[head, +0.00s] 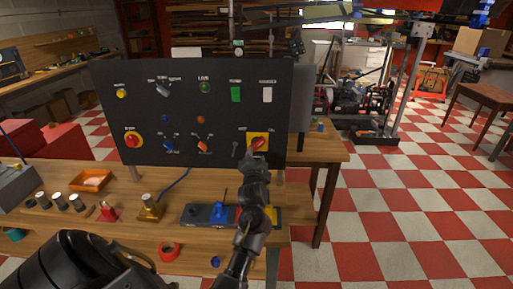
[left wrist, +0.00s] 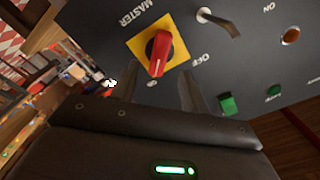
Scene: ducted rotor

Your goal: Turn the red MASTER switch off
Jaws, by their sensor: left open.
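The red MASTER switch (left wrist: 159,54) is a red handle on a yellow plate (left wrist: 136,43), with MASTER printed beside the plate and an OFF label (left wrist: 199,58) on the other side. In the left wrist view its handle tilts slightly off vertical and does not point at OFF. In the head view the red handle (head: 258,143) is at the panel's lower right, partly hidden by my gripper. My left gripper (left wrist: 158,90) is open, its fingers just short of the handle and on either side of its end. I cannot tell whether they touch it. My right gripper is not in view.
Small parts and an orange tray (head: 91,180) lie on the wooden bench in front.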

